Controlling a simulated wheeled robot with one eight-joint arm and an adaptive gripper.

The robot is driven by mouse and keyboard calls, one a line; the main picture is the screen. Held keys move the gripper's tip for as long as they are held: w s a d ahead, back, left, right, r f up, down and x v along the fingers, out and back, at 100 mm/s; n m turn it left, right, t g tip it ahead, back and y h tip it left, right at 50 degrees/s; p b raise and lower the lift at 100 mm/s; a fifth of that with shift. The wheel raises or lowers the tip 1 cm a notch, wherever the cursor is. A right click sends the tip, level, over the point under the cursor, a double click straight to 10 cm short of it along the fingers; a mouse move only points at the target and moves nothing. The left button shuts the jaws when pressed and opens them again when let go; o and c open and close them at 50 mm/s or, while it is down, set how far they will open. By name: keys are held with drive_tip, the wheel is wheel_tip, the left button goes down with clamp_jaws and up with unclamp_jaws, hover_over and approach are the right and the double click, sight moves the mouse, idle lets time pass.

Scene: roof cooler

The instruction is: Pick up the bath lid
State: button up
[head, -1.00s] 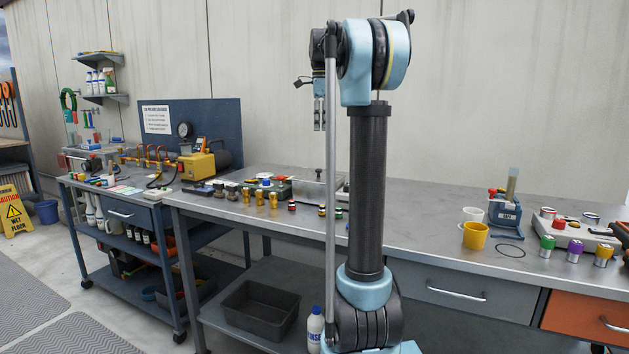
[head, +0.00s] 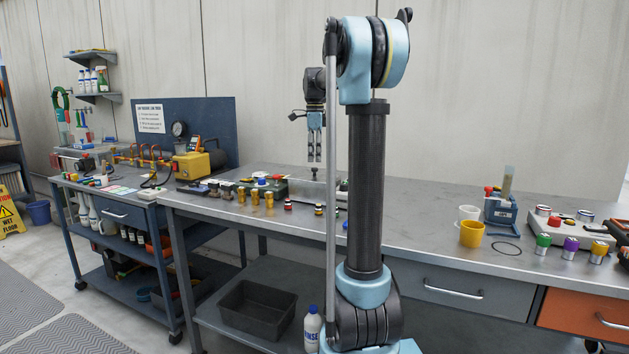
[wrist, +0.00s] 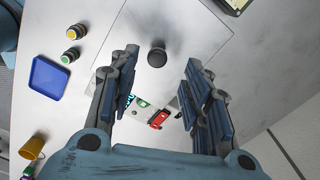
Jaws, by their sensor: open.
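The bath lid (wrist: 190,35) is a flat grey metal plate with a round dark knob (wrist: 157,54) in the wrist view. In the head view the small dark knob also shows (head: 314,173) on top of the metal bath (head: 308,190), which my arm's rod partly hides. My gripper (head: 314,158) points straight down above the knob. In the wrist view my gripper's fingers (wrist: 161,62) are spread apart, with the knob seen between and slightly beyond their tips. Nothing is held, and the fingers look clear of the knob.
A blue tray (wrist: 48,78), small capped jars (wrist: 72,43) and a red item (wrist: 158,119) lie around the bath in the wrist view. A yellow cup (head: 472,234) and a blue holder (head: 503,210) stand to the right. The bench between is mostly clear.

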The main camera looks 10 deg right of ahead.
sight(315, 168)
drive_tip(key=shift+s+a+f, duration=0.1)
drive_tip(key=shift+s+f, duration=0.05)
drive_tip(key=shift+f, duration=2.5)
clamp_jaws()
